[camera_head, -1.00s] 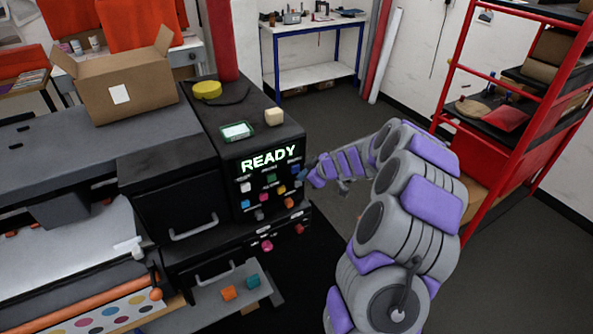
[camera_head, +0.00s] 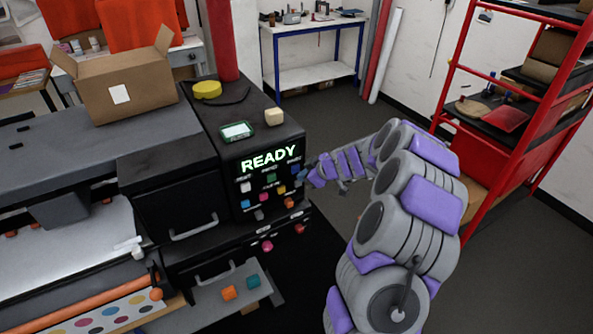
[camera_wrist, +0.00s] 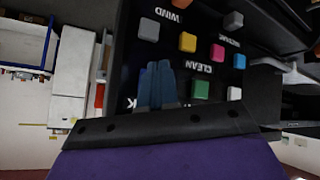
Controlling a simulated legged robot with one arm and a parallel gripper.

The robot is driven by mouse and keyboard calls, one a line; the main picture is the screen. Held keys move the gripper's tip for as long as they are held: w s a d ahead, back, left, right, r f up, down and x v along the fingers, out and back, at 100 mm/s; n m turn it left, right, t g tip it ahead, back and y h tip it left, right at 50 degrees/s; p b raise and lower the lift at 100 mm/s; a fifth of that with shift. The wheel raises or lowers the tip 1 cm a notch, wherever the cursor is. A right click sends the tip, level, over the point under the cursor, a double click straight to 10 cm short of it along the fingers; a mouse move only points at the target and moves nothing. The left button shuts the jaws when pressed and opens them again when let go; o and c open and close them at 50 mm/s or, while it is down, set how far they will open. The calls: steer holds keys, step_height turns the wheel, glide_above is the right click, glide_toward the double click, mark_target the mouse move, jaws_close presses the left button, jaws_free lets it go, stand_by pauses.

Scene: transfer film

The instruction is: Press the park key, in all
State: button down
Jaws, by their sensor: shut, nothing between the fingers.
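The black control panel (camera_head: 240,212) faces my arm, with several small coloured keys and a lit READY display (camera_head: 268,159). My gripper (camera_head: 306,177) is at the panel's right edge, close to the right-hand keys. In the wrist view my gripper (camera_wrist: 156,82) is shut and empty, its blue-grey fingers in front of the panel. A green key (camera_wrist: 200,89) is just right of the fingers and a yellow key (camera_wrist: 187,42) is above right. The labels WIND and CLEAN are readable; one left of the fingers shows only a K. I cannot tell which key is park or whether the fingertips touch anything.
A cardboard box (camera_head: 130,88) stands on the machine at the left. Orange and teal cubes lie on a low shelf (camera_head: 205,302). A red rack (camera_head: 545,95) stands at the right. Open floor (camera_head: 335,120) lies behind my arm.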

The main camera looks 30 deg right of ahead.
steer(key=shift+w, duration=0.1)
steer(key=shift+w+a+b, duration=0.1)
steer(key=shift+w+b, duration=0.15)
steer(key=shift+b, duration=0.25)
steer(key=shift+w+r, duration=0.1)
steer(key=shift+w, duration=0.4)
stand_by(0.6)
steer(key=shift+s+b, duration=0.1)
steer(key=shift+b, duration=0.2)
steer(key=shift+s+b, duration=0.75)
steer(key=shift+s, duration=0.05)
steer(key=s+b, duration=0.3)
steer(key=s, duration=0.2)
